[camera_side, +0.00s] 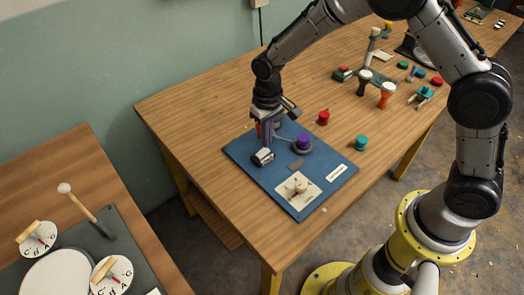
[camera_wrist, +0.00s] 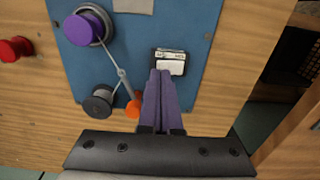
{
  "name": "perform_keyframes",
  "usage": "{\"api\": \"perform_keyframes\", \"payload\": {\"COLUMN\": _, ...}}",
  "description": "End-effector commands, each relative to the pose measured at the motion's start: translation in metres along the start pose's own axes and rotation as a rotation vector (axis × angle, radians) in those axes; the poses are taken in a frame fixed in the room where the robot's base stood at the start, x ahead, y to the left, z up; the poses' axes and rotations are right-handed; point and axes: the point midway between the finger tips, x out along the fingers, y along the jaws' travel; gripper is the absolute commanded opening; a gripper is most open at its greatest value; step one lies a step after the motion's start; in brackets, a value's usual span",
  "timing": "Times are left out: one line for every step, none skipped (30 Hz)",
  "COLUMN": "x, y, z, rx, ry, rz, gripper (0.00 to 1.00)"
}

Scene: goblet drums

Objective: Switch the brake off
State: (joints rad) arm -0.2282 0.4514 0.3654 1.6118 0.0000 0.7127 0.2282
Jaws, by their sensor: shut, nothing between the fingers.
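A blue board (camera_side: 262,176) lies on the wooden table. On it is a small box-shaped switch (camera_side: 263,157) with a white face and dark parts, also in the wrist view (camera_wrist: 170,62). Its on or off position cannot be told. My gripper (camera_side: 267,144) is shut and empty, pointing down at the board beside this switch. In the wrist view its purple fingers (camera_wrist: 160,74) reach the switch's near edge; contact cannot be told. A purple knob (camera_wrist: 87,27) on a grey base, a dark grey spool (camera_wrist: 99,101) and an orange knob (camera_wrist: 133,108) are joined by thin pale lines or rods.
A pale plate with a round knob (camera_side: 298,189) is at the board's front. A red knob (camera_side: 323,118) and a teal knob (camera_side: 361,143) stand right of the board. Goblet drums (camera_side: 386,94) stand farther back. Another table with a dark board (camera_side: 121,235) is at left.

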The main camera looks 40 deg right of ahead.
Motion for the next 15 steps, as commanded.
{"api": "perform_keyframes", "payload": {"x": 0.0009, "y": 0.0, "z": 0.0001, "rx": 0.0, "ry": -0.001, "rz": 0.0, "gripper": 0.0}}
{"api": "perform_keyframes", "payload": {"x": 0.0013, "y": 0.0, "z": 0.0002, "rx": 0.0, "ry": -0.001, "rz": 0.0, "gripper": 0.0}}
{"api": "perform_keyframes", "payload": {"x": 0.0019, "y": 0.0001, "z": 0.0001, "rx": 0.0, "ry": -0.001, "rz": 0.0, "gripper": 0.0}}
{"api": "perform_keyframes", "payload": {"x": 0.0023, "y": 0.0001, "z": 0.0002, "rx": 0.0, "ry": -0.001, "rz": 0.0, "gripper": 0.0}}
{"api": "perform_keyframes", "payload": {"x": 0.0027, "y": 0.0001, "z": 0.0001, "rx": 0.0, "ry": -0.001, "rz": 0.0, "gripper": 0.0}}
{"api": "perform_keyframes", "payload": {"x": 0.0033, "y": 0.0001, "z": 0.0001, "rx": 0.0, "ry": -0.001, "rz": 0.0, "gripper": 0.0}}
{"api": "perform_keyframes", "payload": {"x": 0.0037, "y": 0.0, "z": 0.0001, "rx": 0.0, "ry": -0.001, "rz": 0.0, "gripper": 0.0}}
{"api": "perform_keyframes", "payload": {"x": 0.0041, "y": 0.0, "z": 0.0001, "rx": 0.0, "ry": -0.001, "rz": 0.0, "gripper": 0.0}}
{"api": "perform_keyframes", "payload": {"x": 0.0046, "y": 0.0, "z": 0.0001, "rx": 0.0, "ry": -0.001, "rz": 0.0, "gripper": 0.0}}
{"api": "perform_keyframes", "payload": {"x": 0.005, "y": 0.0, "z": 0.0001, "rx": 0.0, "ry": -0.001, "rz": 0.0, "gripper": 0.0}}
{"api": "perform_keyframes", "payload": {"x": 0.0055, "y": 0.0, "z": 0.0001, "rx": 0.0, "ry": -0.001, "rz": 0.0, "gripper": 0.0}}
{"api": "perform_keyframes", "payload": {"x": 0.006, "y": 0.0, "z": 0.0001, "rx": 0.0, "ry": -0.001, "rz": 0.0, "gripper": 0.0}}
{"api": "perform_keyframes", "payload": {"x": 0.0064, "y": 0.0, "z": 0.0, "rx": 0.0, "ry": -0.001, "rz": 0.0, "gripper": 0.0}}
{"api": "perform_keyframes", "payload": {"x": 0.0068, "y": 0.0, "z": 0.0, "rx": 0.0, "ry": -0.001, "rz": 0.0, "gripper": 0.0}}
{"api": "perform_keyframes", "payload": {"x": 0.0074, "y": 0.0, "z": 0.0, "rx": 0.0, "ry": -0.001, "rz": 0.0, "gripper": 0.0}}
